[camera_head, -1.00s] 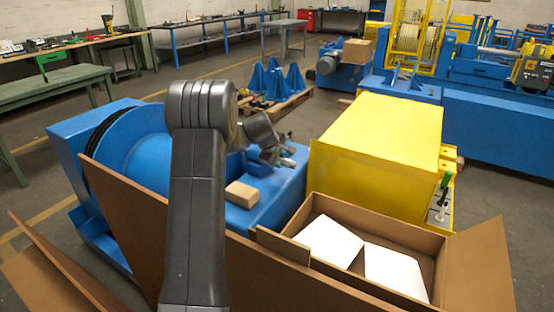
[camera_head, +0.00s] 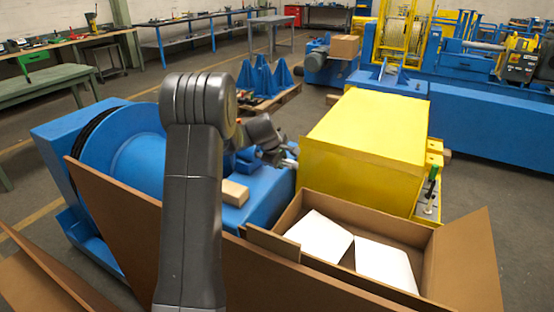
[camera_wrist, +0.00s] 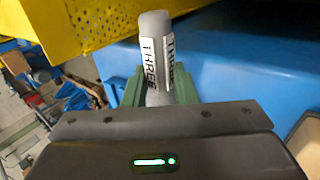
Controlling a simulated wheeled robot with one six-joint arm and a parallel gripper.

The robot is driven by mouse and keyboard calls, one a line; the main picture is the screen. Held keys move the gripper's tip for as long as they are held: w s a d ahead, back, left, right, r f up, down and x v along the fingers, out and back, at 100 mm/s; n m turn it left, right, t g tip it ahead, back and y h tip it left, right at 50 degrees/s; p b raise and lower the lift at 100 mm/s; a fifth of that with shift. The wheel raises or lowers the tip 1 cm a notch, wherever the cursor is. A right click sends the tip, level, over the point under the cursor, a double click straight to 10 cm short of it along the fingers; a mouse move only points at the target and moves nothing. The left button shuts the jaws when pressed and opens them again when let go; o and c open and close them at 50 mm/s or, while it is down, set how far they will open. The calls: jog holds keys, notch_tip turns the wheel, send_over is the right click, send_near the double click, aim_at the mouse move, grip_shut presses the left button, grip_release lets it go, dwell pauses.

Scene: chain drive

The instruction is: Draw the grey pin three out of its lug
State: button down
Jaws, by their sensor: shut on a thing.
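The grey pin three (camera_wrist: 155,50) is a grey cylinder with a white label reading THREE. In the wrist view it stands between the green fingers of my gripper (camera_wrist: 152,88), which are shut on it. Its far end shows above the fingers, close to the yellow perforated edge. I see no lug around the visible part of the pin; its near end is hidden by the gripper. In the head view my gripper (camera_head: 287,158) is small and partly hidden, between the blue machine (camera_head: 262,200) and the yellow housing (camera_head: 365,140).
A cardboard block (camera_head: 234,192) lies on the blue machine. An open carton (camera_head: 440,265) with white sheets stands in front of the yellow housing. Blue stands (camera_head: 262,78) on a pallet are behind. A green-handled lever (camera_head: 432,180) rises right of the housing.

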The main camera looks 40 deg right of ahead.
jog(key=s+d+p, duration=0.3)
jog(key=s+d, duration=0.2)
jog(key=s, duration=0.6)
jog(key=shift+d+p, duration=0.4)
dwell(1.1)
jog(key=shift+r, duration=0.1)
